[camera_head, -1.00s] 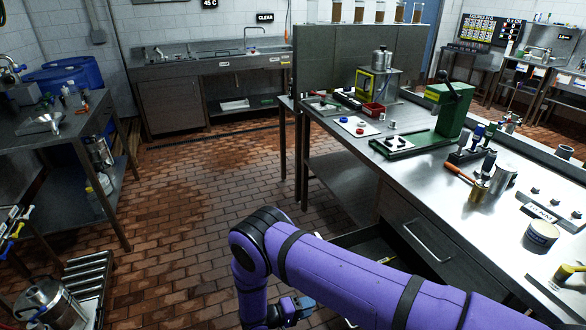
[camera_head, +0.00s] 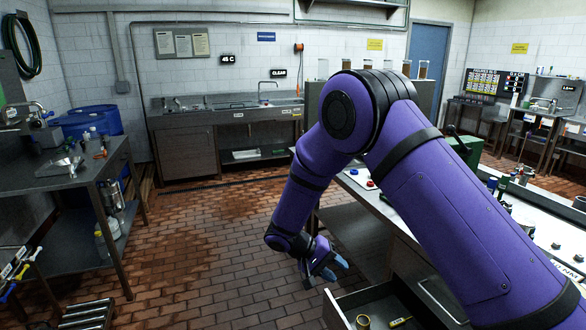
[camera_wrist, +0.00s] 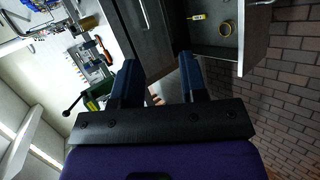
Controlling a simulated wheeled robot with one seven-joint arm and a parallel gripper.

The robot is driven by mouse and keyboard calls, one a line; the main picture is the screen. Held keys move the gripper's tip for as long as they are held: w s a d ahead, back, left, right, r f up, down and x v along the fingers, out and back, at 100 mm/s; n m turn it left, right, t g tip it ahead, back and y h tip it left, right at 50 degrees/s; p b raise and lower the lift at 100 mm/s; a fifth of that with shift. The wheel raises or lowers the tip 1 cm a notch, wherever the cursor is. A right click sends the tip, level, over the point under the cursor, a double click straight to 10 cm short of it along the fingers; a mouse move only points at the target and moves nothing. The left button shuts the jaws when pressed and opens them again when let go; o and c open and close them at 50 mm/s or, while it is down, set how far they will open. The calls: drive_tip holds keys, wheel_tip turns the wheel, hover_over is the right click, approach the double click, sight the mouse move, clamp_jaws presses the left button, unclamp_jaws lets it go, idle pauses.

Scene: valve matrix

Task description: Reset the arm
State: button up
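My gripper (camera_head: 326,272) hangs at the end of my purple arm, over the brick floor left of the workbench and near its open drawer. In the wrist view its two dark blue fingers (camera_wrist: 160,68) stand apart with nothing held between them. My arm is bent high at the elbow and covers much of the workbench in the head view.
An open drawer (camera_head: 343,312) sticks out below the workbench (camera_head: 350,190); it holds a brass-coloured ring (camera_head: 362,321) and a small yellow item (camera_wrist: 196,17). A side table (camera_head: 60,178) stands at left. The floor between is clear.

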drive_tip(key=s+d+r+y, duration=0.2)
drive_tip(key=s+d+r, duration=0.15)
drive_tip(key=r, duration=0.45)
drive_tip(key=s+d+r+m+y, duration=0.1)
drive_tip(key=s+d+r+y, duration=0.15)
drive_tip(key=d+r, duration=0.45)
drive_tip(key=s+d+r+y, duration=0.2)
drive_tip(key=s+r, duration=0.1)
drive_tip(key=r, duration=0.7)
drive_tip(key=s+d+r+t+y, duration=0.1)
drive_tip(key=s+d+r+t, duration=0.1)
drive_tip(key=s, duration=0.5)
drive_tip(key=s+d+r+t+y, duration=0.1)
drive_tip(key=s+d+r+t, duration=0.1)
drive_tip(key=s+r, duration=0.2)
drive_tip(key=s+d+r+t+y, duration=0.2)
drive_tip(key=s+r, duration=0.1)
drive_tip(key=s, duration=0.8)
drive_tip(key=shift+d+r, duration=0.35)
drive_tip(key=shift+r, duration=0.05)
